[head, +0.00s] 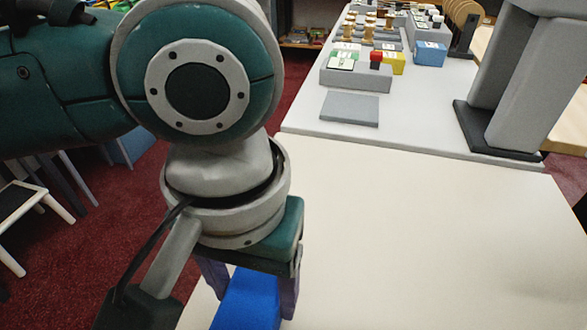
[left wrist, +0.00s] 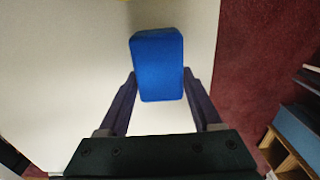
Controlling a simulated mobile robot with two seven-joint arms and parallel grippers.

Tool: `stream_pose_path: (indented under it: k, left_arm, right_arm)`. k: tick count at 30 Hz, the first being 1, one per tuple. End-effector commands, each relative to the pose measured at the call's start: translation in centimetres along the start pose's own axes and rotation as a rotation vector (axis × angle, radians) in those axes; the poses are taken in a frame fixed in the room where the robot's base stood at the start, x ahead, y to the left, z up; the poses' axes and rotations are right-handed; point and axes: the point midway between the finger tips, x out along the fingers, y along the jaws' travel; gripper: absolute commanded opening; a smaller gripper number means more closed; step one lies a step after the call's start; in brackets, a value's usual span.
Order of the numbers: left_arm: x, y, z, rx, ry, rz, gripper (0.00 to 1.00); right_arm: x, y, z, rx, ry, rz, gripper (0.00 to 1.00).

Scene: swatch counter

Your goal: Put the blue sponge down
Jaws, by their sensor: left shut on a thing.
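The blue sponge (head: 248,300) is a plain block between the fingers of my left gripper (head: 250,285), low in the head view over the near left part of the cream counter (head: 420,240). In the left wrist view the sponge (left wrist: 158,65) sits between the two fingertips of the left gripper (left wrist: 159,85), which is shut on it. The counter (left wrist: 60,90) lies beneath it. I cannot tell whether the sponge touches the counter. My arm hides part of the counter's left edge. My right gripper is not in view.
The cream counter is bare in the middle and right. At its back are a flat grey pad (head: 349,109), a grey block (head: 356,78), a yellow box (head: 394,64) and a blue box (head: 430,54). A grey stand (head: 520,85) rises at the back right. Red carpet (head: 75,260) lies left.

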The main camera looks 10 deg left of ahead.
Motion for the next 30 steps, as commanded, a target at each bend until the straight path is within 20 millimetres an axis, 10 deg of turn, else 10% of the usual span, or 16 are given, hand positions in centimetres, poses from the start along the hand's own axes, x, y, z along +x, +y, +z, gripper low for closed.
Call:
stream_pose_path:
  k: [11,12,20,30]
  left_arm:
    - [0.47,0.02,-0.02,0.0,0.001,0.0,0.05]
    - [0.55,0.02,-0.04,0.001,0.001,0.0,0.67]
    - [0.51,0.02,-0.05,0.001,0.002,0.001,0.96]
    - [-0.3,0.05,-0.03,0.001,0.001,0.001,0.96]
  right_arm:
    - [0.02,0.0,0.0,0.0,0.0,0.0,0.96]
    - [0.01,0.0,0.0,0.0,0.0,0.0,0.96]
    - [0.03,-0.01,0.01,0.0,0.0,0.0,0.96]
    - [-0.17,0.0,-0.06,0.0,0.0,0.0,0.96]
